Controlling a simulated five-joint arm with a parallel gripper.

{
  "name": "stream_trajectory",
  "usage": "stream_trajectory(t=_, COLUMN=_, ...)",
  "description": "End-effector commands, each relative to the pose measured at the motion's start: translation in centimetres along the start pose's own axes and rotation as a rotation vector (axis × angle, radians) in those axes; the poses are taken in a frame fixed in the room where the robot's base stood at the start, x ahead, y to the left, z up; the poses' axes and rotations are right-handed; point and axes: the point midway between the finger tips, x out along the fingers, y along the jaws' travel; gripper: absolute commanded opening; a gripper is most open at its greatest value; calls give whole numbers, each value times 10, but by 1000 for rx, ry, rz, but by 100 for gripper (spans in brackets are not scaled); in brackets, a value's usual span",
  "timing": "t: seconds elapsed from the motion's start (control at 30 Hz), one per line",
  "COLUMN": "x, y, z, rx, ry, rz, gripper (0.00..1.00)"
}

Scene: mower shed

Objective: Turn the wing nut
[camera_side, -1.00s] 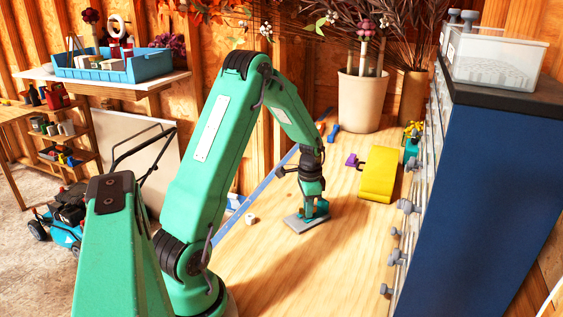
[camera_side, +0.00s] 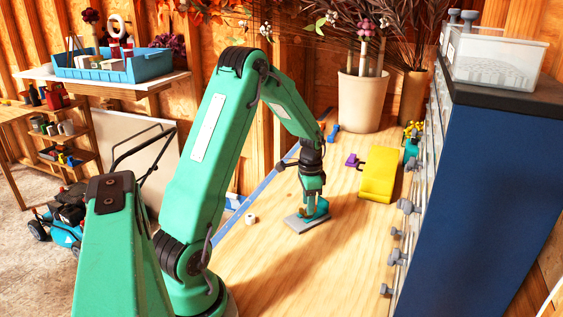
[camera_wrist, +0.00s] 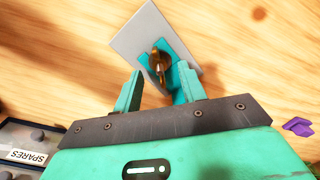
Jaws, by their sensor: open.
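A brass-coloured wing nut (camera_wrist: 158,62) stands on a teal fixture (camera_wrist: 182,72) on a grey plate (camera_wrist: 140,30) in the wrist view. In the side view the plate (camera_side: 296,223) lies on the bench, and the nut is too small to make out. My gripper (camera_wrist: 160,70) is open, with one teal finger to each side of the nut in the picture. I see no finger touching it. In the side view my gripper (camera_side: 312,192) points down over the fixture. I cannot tell the exact height of the fingertips.
A yellow block (camera_side: 378,174) and a purple piece (camera_side: 352,160) lie to the right on the wooden bench. A tray marked SPARES (camera_wrist: 28,140) is at lower left in the wrist view. A blue cabinet (camera_side: 475,200) borders the right.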

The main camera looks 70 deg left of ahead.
Motion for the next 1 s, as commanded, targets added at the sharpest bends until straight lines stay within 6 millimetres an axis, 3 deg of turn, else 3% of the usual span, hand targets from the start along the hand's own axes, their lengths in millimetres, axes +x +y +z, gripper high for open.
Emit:
stream_trajectory(t=0.43, x=-53, y=0, z=0, rx=1, ry=1, rz=-2, gripper=41)
stream_trajectory(t=1.0, x=-59, y=0, z=0, rx=1, ry=0, rz=0, gripper=41)
